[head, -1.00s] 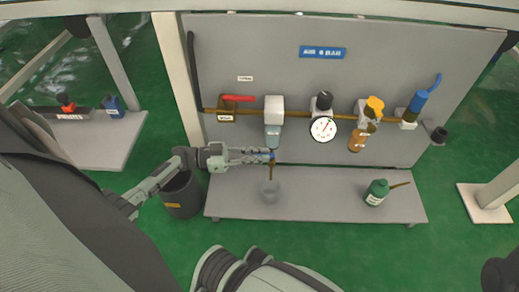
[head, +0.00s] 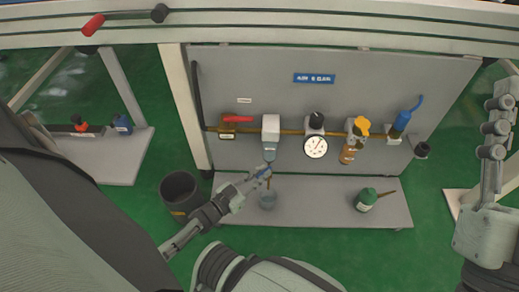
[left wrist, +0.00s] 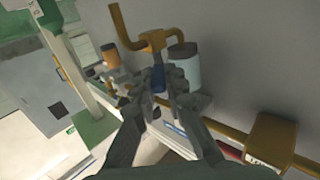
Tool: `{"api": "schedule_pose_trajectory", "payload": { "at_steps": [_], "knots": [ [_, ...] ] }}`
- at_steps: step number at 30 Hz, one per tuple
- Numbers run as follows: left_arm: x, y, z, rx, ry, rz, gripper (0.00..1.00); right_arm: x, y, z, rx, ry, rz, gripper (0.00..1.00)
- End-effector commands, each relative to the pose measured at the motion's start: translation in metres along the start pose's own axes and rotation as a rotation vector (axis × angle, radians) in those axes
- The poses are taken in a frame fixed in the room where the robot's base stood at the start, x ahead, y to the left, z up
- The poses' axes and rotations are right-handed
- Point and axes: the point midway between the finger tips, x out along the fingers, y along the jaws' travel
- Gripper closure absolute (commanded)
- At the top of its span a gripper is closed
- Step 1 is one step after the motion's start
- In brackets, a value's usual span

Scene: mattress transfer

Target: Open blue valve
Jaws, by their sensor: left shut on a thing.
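My left gripper (head: 262,174) is just below the filter unit with a white top and grey bowl (head: 270,130) on the panel. It is shut on a small blue handle (head: 265,171), which also shows between its fingers in the left wrist view (left wrist: 158,78). The fingers partly hide this handle, and I cannot tell whether it has turned. A larger blue valve lever (head: 403,118) stands tilted at the right end of the brass pipe, apart from the gripper.
The pipe also carries a red lever (head: 238,118), a gauge (head: 316,146) and a yellow knob (head: 361,126).

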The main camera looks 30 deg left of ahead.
Motion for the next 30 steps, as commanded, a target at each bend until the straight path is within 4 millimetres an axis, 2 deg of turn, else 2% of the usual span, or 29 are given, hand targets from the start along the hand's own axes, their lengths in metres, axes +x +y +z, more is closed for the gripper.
{"api": "schedule_pose_trajectory", "payload": {
  "at_steps": [9, 25, 26, 27, 30],
  "knots": [
    [0.000, 0.004, -0.001, -0.001, 0.002, -0.116, 1.00, 0.000, -0.002, 0.013, 0.005, -0.088, -0.002, 0.60],
    [0.000, 0.005, 0.000, 0.000, 0.003, -0.136, 1.00, -0.001, -0.002, 0.015, 0.006, -0.102, -0.002, 0.60],
    [0.000, 0.005, 0.000, 0.000, 0.003, -0.136, 0.86, -0.001, -0.002, 0.015, 0.006, -0.102, -0.002, 0.60],
    [0.000, 0.005, 0.000, 0.000, 0.003, -0.136, 0.81, -0.001, -0.002, 0.015, 0.006, -0.102, -0.002, 0.60],
    [0.000, 0.005, 0.000, 0.000, 0.002, -0.135, 0.79, -0.001, -0.002, 0.015, 0.006, -0.102, -0.002, 0.60]
  ]
}}
